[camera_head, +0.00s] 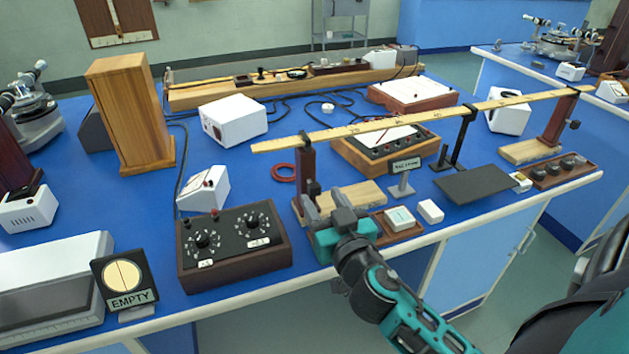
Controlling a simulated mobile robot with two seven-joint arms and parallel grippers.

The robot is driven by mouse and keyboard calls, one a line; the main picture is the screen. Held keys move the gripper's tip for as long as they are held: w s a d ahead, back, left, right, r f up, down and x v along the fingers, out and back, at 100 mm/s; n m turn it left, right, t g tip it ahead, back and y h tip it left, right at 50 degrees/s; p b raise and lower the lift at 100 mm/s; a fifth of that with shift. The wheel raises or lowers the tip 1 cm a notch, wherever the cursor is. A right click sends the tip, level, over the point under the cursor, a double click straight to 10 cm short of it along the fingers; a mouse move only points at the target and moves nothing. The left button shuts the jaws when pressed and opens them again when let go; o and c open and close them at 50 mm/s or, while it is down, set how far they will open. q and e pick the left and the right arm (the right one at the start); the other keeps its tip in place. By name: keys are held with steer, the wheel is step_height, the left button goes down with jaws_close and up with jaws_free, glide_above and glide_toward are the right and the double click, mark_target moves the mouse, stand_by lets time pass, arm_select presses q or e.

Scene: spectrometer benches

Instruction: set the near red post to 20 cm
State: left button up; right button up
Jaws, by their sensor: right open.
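The near red post (308,160) stands upright on a pale wooden base (360,195), under the left end of a long wooden rule (390,123). A dark clamp or knob (313,188) shows low on this post. A second red post (556,122) stands at the rule's far right end. My right gripper (328,205) is open, in front of the near post's base, with its fingers just below and right of the dark knob. I cannot tell whether it touches the post. It hides part of the base. Any scale marking on the post is too small to read. My left gripper is not in view.
A dial box (232,245) stands left of my right gripper. A small tray (400,225), a white block (430,211) and a sign on a stand (404,170) are to its right. A red ring (284,172) lies left of the post. The blue bench's front edge is close below.

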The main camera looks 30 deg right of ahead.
mark_target(316, 190)
steer(key=shift+p+x, duration=0.3)
steer(key=shift+x, duration=2.15)
steer(key=shift+c, duration=0.3)
jaws_close()
